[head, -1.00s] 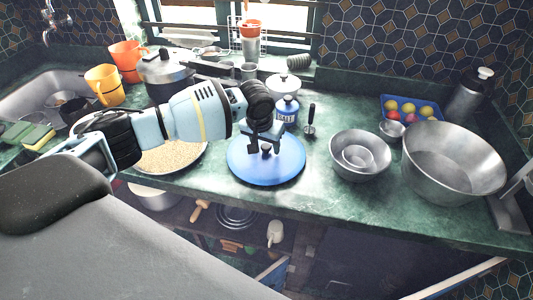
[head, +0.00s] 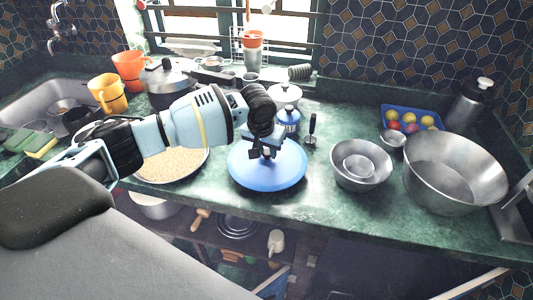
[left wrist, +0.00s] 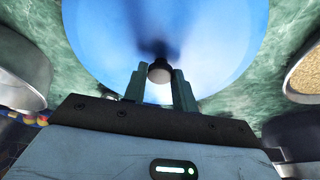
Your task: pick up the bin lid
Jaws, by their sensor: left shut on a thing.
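The blue bin lid (head: 268,172) is a round disc with a dark knob at its centre, over the front middle of the green counter. My left gripper (head: 266,151) comes down on it from above and is shut on the knob. In the left wrist view the knob (left wrist: 160,72) sits between the two fingers, with the blue lid (left wrist: 215,30) filling the upper middle. The lid looks slightly raised above the counter, with a shadow below its front edge. My right gripper is not in view.
A salt jar (head: 288,120) and a white lidded pot (head: 285,97) stand just behind the lid. Steel bowls (head: 361,165) are to its right and a plate of grain (head: 172,166) to its left. Open shelves (head: 240,245) lie below the counter's front edge.

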